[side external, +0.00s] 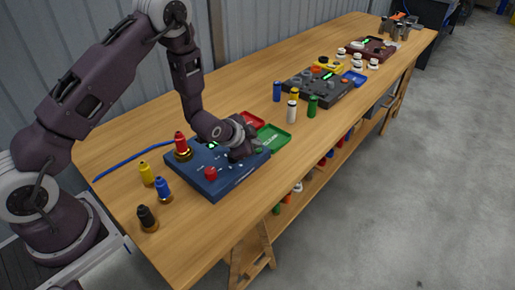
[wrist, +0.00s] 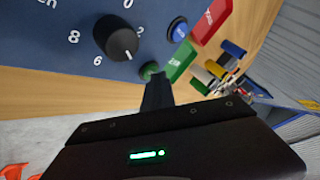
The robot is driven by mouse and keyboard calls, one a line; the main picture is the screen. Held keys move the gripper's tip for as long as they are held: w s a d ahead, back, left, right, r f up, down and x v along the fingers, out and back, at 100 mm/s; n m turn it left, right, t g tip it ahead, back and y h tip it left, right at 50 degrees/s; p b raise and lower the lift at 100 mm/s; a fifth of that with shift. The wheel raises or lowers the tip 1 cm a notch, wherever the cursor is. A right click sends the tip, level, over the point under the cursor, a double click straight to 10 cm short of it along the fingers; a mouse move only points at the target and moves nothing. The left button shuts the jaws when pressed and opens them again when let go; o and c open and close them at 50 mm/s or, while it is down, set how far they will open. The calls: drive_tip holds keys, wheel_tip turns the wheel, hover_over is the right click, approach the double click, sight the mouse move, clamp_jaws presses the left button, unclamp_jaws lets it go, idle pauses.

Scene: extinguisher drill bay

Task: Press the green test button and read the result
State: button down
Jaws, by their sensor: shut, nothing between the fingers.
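A blue control panel (side external: 225,185) lies on the wooden bench. It has a red button (side external: 210,173) near its front corner and a small lit green display (side external: 212,146), too small to read. In the wrist view the green button (wrist: 148,70) sits at the panel's edge, partly hidden by my gripper (wrist: 155,82). The fingers are shut and empty, with their tips at the button; I cannot tell whether they touch it. A black knob (wrist: 116,38) with numbers around it and a blue button (wrist: 177,28) are close by. In the side view my gripper (side external: 240,153) hides the panel's right end.
A red tray (side external: 250,120) and a green tray (side external: 272,138) lie just beyond the panel. A red bottle (side external: 181,145) stands at its left corner. Yellow, blue and black bottles (side external: 147,218) stand to the left. A dark panel (side external: 322,87) and several bottles are farther along.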

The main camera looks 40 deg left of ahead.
drive_tip(key=shift+r, duration=0.65)
drive_tip(key=shift+r, duration=0.1)
drive_tip(key=shift+r, duration=2.4)
drive_tip(key=shift+r, duration=0.1)
drive_tip(key=s+d+r+n+g, duration=0.1)
drive_tip(key=s+r+n, duration=0.1)
drive_tip(key=s+r, duration=0.5)
drive_tip(key=s+d+r+n, duration=0.15)
drive_tip(key=s+r, duration=0.25)
drive_tip(key=r, duration=0.5)
drive_tip(key=s+r+n+g, duration=0.1)
drive_tip(key=s+r+n, duration=0.1)
drive_tip(key=s, duration=1)
drive_tip(key=s+d+r+n+g+h, duration=0.1)
drive_tip(key=s+r+n, duration=0.1)
drive_tip(key=s, duration=1)
drive_tip(key=shift+s+r+g, duration=0.25)
drive_tip(key=shift+r+g, duration=0.05)
drive_tip(key=shift+r, duration=0.45)
